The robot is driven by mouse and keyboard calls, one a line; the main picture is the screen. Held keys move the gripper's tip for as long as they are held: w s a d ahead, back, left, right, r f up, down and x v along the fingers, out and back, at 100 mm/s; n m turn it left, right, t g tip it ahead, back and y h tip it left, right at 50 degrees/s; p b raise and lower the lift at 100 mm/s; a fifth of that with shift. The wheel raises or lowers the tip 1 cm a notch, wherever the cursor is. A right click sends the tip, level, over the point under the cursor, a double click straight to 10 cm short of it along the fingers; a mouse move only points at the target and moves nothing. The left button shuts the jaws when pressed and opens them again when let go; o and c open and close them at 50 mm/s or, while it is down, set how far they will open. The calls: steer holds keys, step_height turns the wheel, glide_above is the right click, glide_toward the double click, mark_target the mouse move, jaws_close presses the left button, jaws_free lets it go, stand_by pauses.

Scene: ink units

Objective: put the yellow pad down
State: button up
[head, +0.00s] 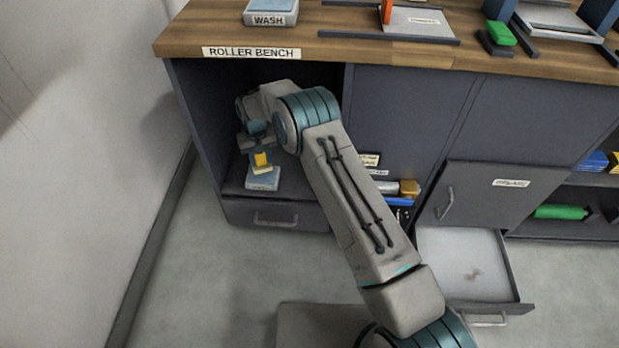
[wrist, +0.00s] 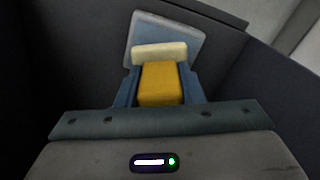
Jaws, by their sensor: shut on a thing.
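My gripper (head: 258,148) is inside the open compartment under the bench, pointing down. It is shut on the yellow pad (head: 261,160), whose yellow block also shows between the two blue fingers in the wrist view (wrist: 161,84). A pale cream layer (wrist: 160,51) shows at the pad's far end. Just below it is a small blue-grey tray (head: 262,182) with a lighter top, on the compartment floor; it also shows in the wrist view (wrist: 190,32). The pad is over the tray; I cannot tell whether they touch.
The compartment's dark side wall (head: 202,135) is close on the left, and the bench top (head: 350,45) is above. A WASH tray (head: 270,14) stands on the bench. To the right, a drawer (head: 462,265) is pulled out low down. A green roller (head: 560,212) lies on a shelf.

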steer(key=d+b, duration=0.3)
steer(key=d, duration=1.2)
steer(key=f+b, duration=0.1)
steer(key=f, duration=0.1)
steer(key=f+b, duration=0.1)
steer(key=f, duration=0.1)
steer(key=f+b, duration=0.1)
steer(key=f, duration=0.2)
steer(key=shift+s+d, duration=0.2)
steer(key=shift+s, duration=0.15)
steer(key=shift+d+f+b, duration=0.15)
steer(key=shift+b, duration=0.25)
steer(key=o, duration=1)
